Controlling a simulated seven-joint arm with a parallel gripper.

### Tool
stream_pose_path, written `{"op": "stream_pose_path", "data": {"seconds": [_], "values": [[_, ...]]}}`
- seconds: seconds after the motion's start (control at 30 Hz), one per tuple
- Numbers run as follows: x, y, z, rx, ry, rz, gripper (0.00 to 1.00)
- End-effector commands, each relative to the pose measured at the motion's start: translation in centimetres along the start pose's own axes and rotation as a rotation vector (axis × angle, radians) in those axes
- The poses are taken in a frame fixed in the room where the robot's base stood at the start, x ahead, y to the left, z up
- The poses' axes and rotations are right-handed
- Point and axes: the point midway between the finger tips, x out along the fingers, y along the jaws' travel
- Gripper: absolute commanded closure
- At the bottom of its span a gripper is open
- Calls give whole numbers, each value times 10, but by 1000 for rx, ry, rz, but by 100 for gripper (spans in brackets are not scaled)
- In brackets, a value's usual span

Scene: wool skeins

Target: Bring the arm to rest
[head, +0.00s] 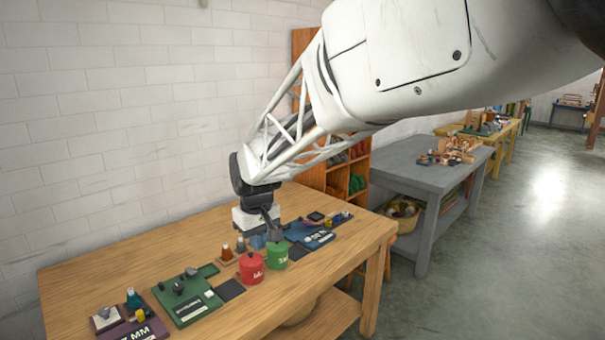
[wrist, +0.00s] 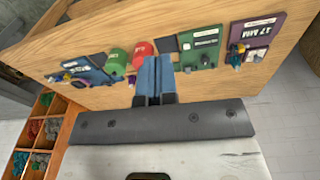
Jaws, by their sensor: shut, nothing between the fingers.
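My gripper (wrist: 153,80) shows in the wrist view with its two blue fingers together and nothing between them. In the head view my gripper (head: 262,241) is at the end of my white arm, low over the back part of the wooden table (head: 110,262), behind the red and green pots. Whether the fingertips touch anything cannot be told. The red pot (head: 251,268) and the green pot (head: 277,255) stand side by side on the table. In the wrist view the red pot (wrist: 143,55) is close beside the fingers.
A green board (head: 187,303), a purple board (head: 140,328) and a blue board (head: 310,235) with small items lie on the table. A grey table (head: 425,172) and an orange shelf (head: 356,178) with skeins stand beyond. The table's back left is bare.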

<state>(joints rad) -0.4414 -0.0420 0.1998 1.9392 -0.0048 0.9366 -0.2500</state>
Motion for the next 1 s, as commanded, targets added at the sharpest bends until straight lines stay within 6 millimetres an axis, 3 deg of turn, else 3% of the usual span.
{"op": "stream_pose_path", "data": {"seconds": [0.2, 0.43, 0.73, 1.0], "values": [[-25, 27, 66, 107, 17, 13, 100], [-43, 44, 134, 215, 34, 27, 100], [-57, 54, 222, 358, 56, 45, 100], [-60, 51, 300, 484, 75, 63, 100]]}}
